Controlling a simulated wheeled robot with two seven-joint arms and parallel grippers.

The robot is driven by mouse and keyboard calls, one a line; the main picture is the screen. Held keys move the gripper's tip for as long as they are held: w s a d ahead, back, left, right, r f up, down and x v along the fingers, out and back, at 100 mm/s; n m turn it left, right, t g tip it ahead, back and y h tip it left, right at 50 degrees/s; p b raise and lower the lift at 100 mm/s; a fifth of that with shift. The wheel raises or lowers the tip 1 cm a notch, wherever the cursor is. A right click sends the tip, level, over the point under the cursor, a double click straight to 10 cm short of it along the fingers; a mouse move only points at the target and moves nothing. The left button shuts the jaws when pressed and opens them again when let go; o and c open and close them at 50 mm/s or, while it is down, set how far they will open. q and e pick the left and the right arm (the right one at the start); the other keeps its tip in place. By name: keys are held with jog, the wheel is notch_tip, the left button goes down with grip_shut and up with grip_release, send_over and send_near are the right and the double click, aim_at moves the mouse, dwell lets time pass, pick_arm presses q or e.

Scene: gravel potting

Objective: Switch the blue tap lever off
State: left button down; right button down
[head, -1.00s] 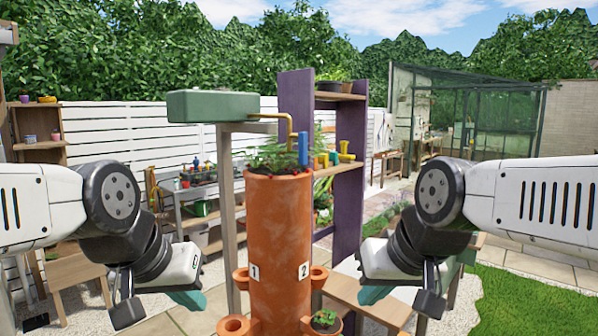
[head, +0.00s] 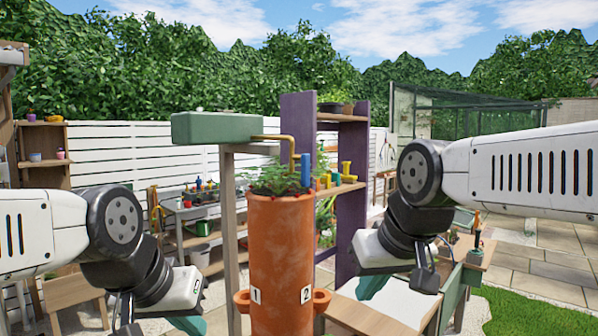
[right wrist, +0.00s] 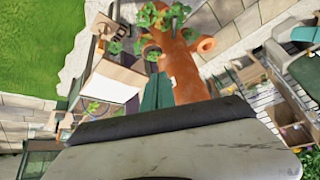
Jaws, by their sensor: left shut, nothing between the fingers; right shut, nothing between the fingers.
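The blue tap lever (head: 305,170) stands upright at the end of the brass pipe (head: 280,138), above the plants at the top of the terracotta tower planter (head: 283,255). The pipe comes from the green tank (head: 215,128). My right gripper (head: 372,287) is shut and empty, to the right of the planter and well below the lever. Its green fingers (right wrist: 157,90) also show in the right wrist view, beside the planter (right wrist: 180,65). My left gripper (head: 190,323) is shut and empty, low and left of the planter. Neither gripper touches the lever.
A purple-sided shelf (head: 350,195) with several coloured pegs stands just behind and right of the planter. A wooden post (head: 230,230) under the tank stands at its left. A wooden bench (head: 355,312) is at the lower right.

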jog(key=w+a+r+n+h, duration=0.1)
jog(key=w+a+r, duration=0.3)
jog(key=r, duration=0.4)
jog(key=w+a+r+n+h, duration=0.1)
jog(key=w+a+r+n, duration=0.1)
jog(key=w+a+r, duration=0.3)
jog(key=w+a+r+n+t, duration=0.1)
jog(key=w+a+r, duration=0.3)
jog(key=r, duration=0.7)
jog(key=w+n, duration=0.1)
jog(key=w, duration=0.1)
jog(key=shift+w+a+r+n+h, duration=0.15)
jog(key=shift+w+a+n+h, duration=0.15)
jog(key=shift+w+a+h, duration=0.1)
jog(key=w+d+f, duration=0.3)
jog(key=w+f, duration=0.5)
jog(key=shift+w+d, duration=0.3)
jog(key=shift+w, duration=0.1)
